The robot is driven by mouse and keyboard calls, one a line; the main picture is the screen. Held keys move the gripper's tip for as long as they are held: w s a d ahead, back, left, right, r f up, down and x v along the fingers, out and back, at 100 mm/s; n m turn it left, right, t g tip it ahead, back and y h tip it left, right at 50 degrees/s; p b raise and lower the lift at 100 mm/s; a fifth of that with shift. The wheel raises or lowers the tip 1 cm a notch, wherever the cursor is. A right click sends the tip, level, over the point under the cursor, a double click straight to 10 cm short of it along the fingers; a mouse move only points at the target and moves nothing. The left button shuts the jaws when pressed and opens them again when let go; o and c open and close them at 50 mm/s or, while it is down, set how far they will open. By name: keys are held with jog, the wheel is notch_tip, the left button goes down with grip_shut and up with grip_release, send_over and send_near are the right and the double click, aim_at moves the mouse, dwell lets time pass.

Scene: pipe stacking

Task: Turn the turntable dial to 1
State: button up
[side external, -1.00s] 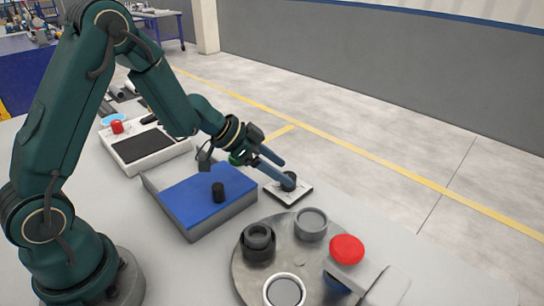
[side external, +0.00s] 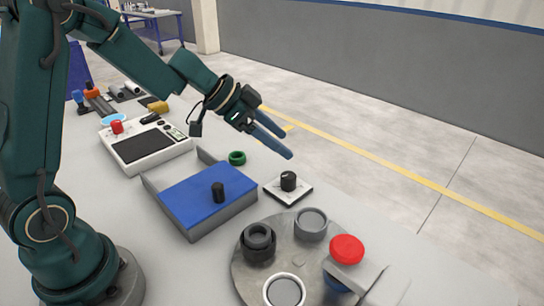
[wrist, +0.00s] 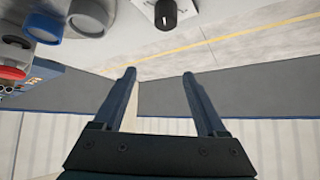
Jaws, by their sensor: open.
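The dial is a black knob (side external: 288,181) on a white square plate (side external: 280,194) near the table's far edge. It also shows at the top of the wrist view (wrist: 166,13), with a pale pointer line on it; the numbers are too small to read. My gripper (side external: 286,146) is open and empty, above and apart from the dial. Its two blue fingers (wrist: 159,72) spread wide in the wrist view.
A red button (side external: 347,249) stands beside the turntable. Bare table lies in front of the tray.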

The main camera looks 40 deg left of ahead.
aim_at(288, 175)
jog(key=s+d+f+m+g+y, duration=0.15)
jog(key=d+m+g, duration=0.5)
jog(key=m, duration=0.85)
jog(key=a+f+m+t+y, duration=0.1)
jog(key=m+y, duration=0.1)
jog(key=w+a+f+m+y, duration=0.1)
jog(key=a+m+y, duration=0.1)
jog(key=w+a+f+m+t+y, duration=0.1)
jog(key=m+y, duration=0.1)
jog(key=shift+w+a+f+m+t, duration=0.2)
jog(key=shift+f+m+t, duration=0.1)
jog(key=shift+f+t, duration=0.1)
jog(key=shift+x, duration=2.7)
grip_shut()
